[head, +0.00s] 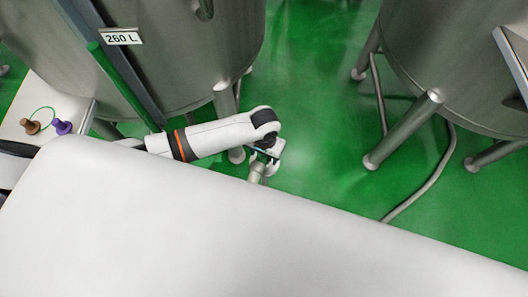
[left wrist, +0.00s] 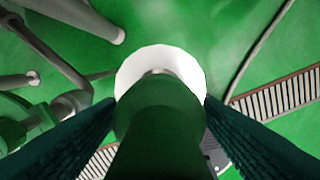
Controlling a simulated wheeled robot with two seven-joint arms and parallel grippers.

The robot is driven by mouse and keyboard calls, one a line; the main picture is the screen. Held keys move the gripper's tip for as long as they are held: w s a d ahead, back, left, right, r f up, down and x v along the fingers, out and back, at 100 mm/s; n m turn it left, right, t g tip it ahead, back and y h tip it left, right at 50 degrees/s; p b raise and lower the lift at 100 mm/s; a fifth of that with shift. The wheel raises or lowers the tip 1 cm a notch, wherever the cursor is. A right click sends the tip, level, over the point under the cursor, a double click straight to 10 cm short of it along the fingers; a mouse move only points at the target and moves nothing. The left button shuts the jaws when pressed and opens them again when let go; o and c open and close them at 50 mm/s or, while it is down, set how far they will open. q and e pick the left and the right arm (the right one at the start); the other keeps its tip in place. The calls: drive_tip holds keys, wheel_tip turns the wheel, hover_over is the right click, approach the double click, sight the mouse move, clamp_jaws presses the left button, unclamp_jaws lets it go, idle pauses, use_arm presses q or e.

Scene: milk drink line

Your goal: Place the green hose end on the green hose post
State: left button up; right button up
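My left gripper (head: 262,165) is past the far edge of the white surface, low between the two tanks. In the left wrist view, its two dark fingers press in on both sides of a dark green cylinder (left wrist: 160,125), which looks like the green hose end. A white round rim (left wrist: 160,55) shows at its far end. In the head view, the gripper hides most of it. I cannot clearly make out the green hose post. A thin green ring (head: 42,112) shows on a white ledge at the far left. My right gripper is not in view.
A brown plug (head: 32,127) and a purple plug (head: 62,127) stand by the ring. A tank labelled 260 L (head: 122,38) is behind my arm. Another tank (head: 455,60) with slanted legs is at right. A grey hose (head: 425,188) and a floor grate (left wrist: 280,93) lie on green floor.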

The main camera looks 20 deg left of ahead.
use_arm(q)
drive_tip(key=shift+o, duration=0.2)
wheel_tip(320, 180, up, 12)
drive_tip(key=shift+r+p, duration=0.2)
drive_tip(key=shift+p, duration=0.4)
idle(0.3)
